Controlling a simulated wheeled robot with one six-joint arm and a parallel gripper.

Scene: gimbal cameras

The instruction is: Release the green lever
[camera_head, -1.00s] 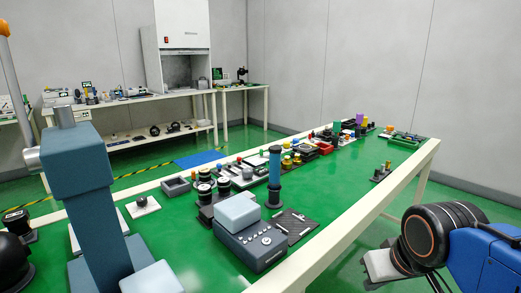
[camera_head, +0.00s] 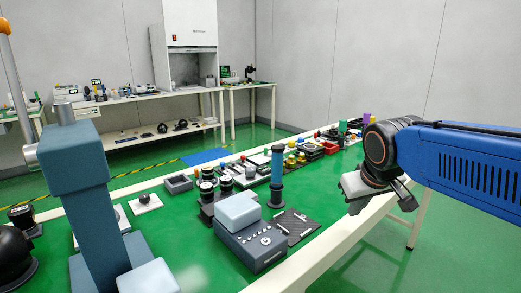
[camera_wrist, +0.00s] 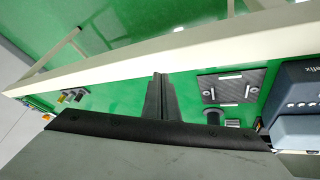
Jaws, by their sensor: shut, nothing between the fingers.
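I cannot make out a green lever for certain in either view. Small coloured parts (camera_head: 300,157) stand crowded along the far half of the green table (camera_head: 175,225), too small to tell apart. My gripper (camera_head: 408,203) is at the table's right edge in the head view, apart from everything on it. In the wrist view my gripper (camera_wrist: 159,77) shows with its dark fingers together and nothing between them. A small fixture with yellow knobs (camera_wrist: 73,95) stands on the table to the left of the fingers there.
A grey-blue box instrument (camera_head: 247,238), a dark plate with rods (camera_head: 292,225) and a blue column (camera_head: 277,175) stand on the near table. The pale table rim (camera_wrist: 110,62) crosses the wrist view. A second bench (camera_head: 130,97) stands behind.

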